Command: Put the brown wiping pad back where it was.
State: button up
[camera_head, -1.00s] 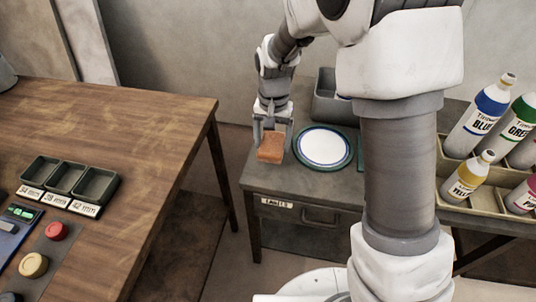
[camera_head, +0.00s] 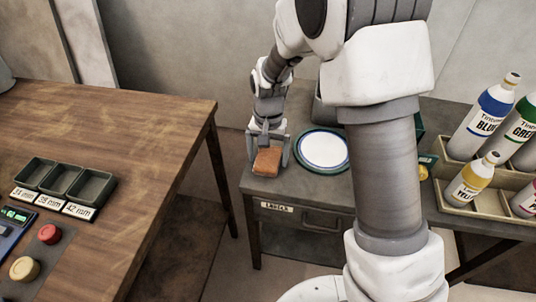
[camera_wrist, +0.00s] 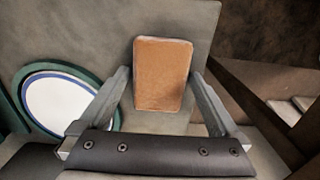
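The brown wiping pad (camera_head: 267,161) is at the front left of the small grey table, left of the round plate. It seems to lie flat on the tabletop. My gripper (camera_head: 268,152) is right above it, fingers pointing down on either side. In the wrist view the pad (camera_wrist: 163,74) shows between the two spread fingers (camera_wrist: 160,72). A gap shows at its left side, and its right edge is very close to the other finger. The fingers look open around it.
A white plate with blue and green rims (camera_head: 323,150) sits close right of the pad. A grey bin (camera_head: 322,112) stands behind, partly hidden by my arm. Bottles in a tray (camera_head: 462,207) are at right. A wooden table (camera_head: 130,130) stands left, across a gap.

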aim_at(268, 156)
jog(key=shift+r, duration=0.15)
notch_tip(268, 156, up, 12)
jog(key=p, duration=0.4)
jog(key=s+d+r+n+t, duration=0.1)
jog(key=s+d+r+t, duration=0.1)
jog(key=s+d+r, duration=0.3)
jog(key=s+d+r+t, duration=0.1)
jog(key=s+d+r, duration=0.25)
jog(key=r, duration=0.35)
jog(key=s+d+r+t, duration=0.1)
jog(key=s+d, duration=0.2)
jog(key=s, duration=0.2)
jog(key=s+d+r+n+t, duration=0.1)
jog(key=s+d+r+t, duration=0.1)
jog(key=s, duration=0.4)
jog(key=shift+s+d, duration=0.3)
jog(key=shift+d, duration=0.55)
notch_tip(268, 156, up, 14)
jog(key=p, duration=1.4)
jog(key=shift+r, duration=0.15)
